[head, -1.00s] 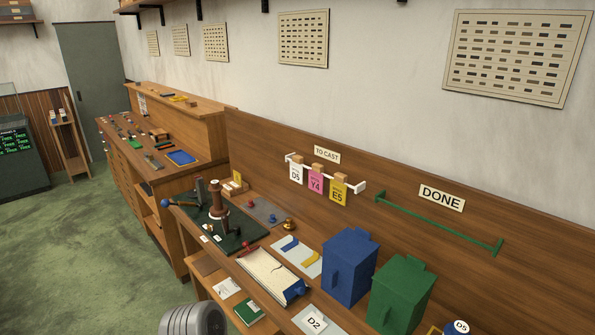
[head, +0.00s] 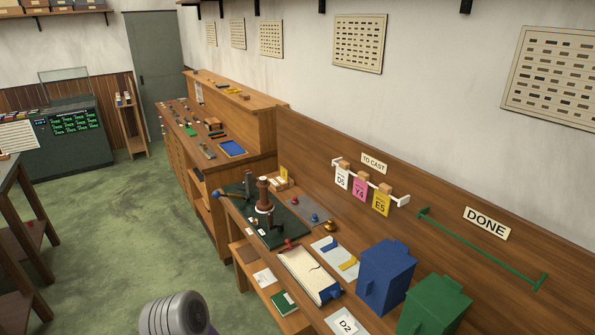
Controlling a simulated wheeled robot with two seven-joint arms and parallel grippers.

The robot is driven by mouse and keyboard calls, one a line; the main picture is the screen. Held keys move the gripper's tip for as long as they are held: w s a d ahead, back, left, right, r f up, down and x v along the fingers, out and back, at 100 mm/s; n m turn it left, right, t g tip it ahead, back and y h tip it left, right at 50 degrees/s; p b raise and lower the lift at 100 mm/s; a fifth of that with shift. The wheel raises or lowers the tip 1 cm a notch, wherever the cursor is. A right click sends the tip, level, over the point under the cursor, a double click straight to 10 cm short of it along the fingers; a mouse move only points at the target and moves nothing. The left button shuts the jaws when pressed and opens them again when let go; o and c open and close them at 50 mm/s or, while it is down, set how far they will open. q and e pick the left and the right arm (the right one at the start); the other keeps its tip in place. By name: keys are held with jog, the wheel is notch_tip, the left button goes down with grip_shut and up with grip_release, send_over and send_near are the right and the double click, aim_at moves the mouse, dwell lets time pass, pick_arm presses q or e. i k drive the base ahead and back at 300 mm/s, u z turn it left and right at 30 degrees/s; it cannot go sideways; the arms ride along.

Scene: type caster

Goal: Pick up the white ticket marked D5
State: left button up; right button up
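The white ticket marked D5 (head: 342,177) hangs from the white rail (head: 400,198) on the wooden back panel, under the TO CAST sign (head: 374,163). It is the leftmost of the tickets there. A pink ticket marked Y4 (head: 360,188) hangs to its right, then a yellow ticket marked E5 (head: 381,202). Each hangs beneath a small wooden block. Neither of my grippers is in view.
A green rail (head: 480,248) under the DONE sign (head: 487,223) is empty. The bench below holds a casting device (head: 264,205), a blue box (head: 386,275), a green box (head: 435,306) and a white D2 card (head: 346,323). Green floor (head: 120,230) is open at left.

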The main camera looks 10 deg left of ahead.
aim_at(341, 177)
jog(key=u, duration=1.55)
jog(key=i, duration=4.45)
jog(key=z, duration=4.65)
